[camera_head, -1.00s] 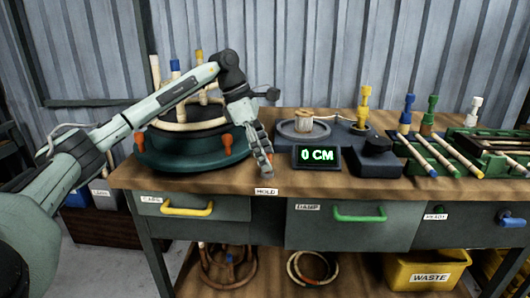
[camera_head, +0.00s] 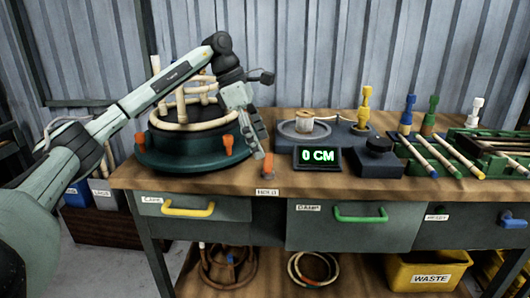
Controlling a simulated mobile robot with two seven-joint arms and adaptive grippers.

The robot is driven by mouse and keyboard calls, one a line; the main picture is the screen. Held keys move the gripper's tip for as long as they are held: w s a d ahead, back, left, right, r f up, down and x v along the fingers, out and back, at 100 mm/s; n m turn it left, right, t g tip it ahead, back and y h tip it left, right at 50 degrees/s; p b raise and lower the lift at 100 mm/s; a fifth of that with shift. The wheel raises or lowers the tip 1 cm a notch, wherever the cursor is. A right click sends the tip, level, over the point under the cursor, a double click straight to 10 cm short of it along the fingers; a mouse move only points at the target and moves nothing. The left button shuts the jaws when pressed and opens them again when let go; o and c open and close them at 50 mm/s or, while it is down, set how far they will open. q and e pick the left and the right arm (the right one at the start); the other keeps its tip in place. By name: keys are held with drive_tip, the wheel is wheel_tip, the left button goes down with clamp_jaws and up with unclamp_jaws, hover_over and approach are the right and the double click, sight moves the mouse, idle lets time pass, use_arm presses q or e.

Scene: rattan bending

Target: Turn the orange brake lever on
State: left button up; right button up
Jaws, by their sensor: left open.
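A small orange lever (camera_head: 267,166) stands at the table's front edge, just above the HOLD label (camera_head: 266,192). I take it to be the brake lever. My left gripper (camera_head: 257,143) is open and empty, just above and slightly left of this lever, fingers pointing down. I cannot tell whether the fingertips touch it. More orange parts, one at the right (camera_head: 228,145) and one at the left (camera_head: 139,143), sit on the rim of the dark green round bending form (camera_head: 185,158). My right gripper is not in view.
Pale rattan rings and pegs stand on the round form, partly behind my arm. Right of the lever stand a display reading 0 CM (camera_head: 317,158) and a black knob block (camera_head: 376,157). Drawers with yellow (camera_head: 188,210) and green (camera_head: 361,217) handles lie below the tabletop.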

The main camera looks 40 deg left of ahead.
use_arm(q)
drive_tip(key=v, duration=0.8)
drive_tip(key=shift+s, duration=0.1)
